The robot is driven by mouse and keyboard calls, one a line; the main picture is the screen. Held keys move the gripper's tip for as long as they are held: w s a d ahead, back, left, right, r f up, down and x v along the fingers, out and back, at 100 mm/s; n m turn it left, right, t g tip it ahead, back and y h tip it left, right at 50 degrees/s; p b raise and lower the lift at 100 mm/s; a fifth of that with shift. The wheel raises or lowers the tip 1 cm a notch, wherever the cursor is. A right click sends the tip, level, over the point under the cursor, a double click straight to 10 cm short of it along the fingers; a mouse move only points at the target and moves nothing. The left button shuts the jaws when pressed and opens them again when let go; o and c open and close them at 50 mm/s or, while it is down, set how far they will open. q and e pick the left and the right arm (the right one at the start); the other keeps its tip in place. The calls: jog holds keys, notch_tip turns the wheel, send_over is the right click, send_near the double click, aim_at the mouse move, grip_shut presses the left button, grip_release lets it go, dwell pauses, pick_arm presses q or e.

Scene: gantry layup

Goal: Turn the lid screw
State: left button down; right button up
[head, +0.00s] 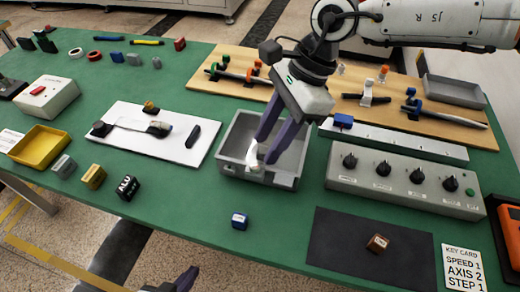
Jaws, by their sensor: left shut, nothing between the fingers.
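No lid screw can be picked out for certain in the head view. My right gripper (262,158) comes down from the upper right. Its purple fingers reach into an open grey box (233,166) near the middle of the table. A small whitish piece (253,154) shows at the fingertips. I cannot tell whether the fingers grip it or only stand beside it.
A grey control box (400,190) with several black knobs stands right of the grey box. A white board (125,150) with a tool and a yellow tray (40,146) lie to the left. A blue block (239,220) and a dark mat (340,250) lie in front.

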aim_at(256, 165)
jog(key=x, duration=0.5)
jog(key=shift+f, duration=0.1)
grip_shut()
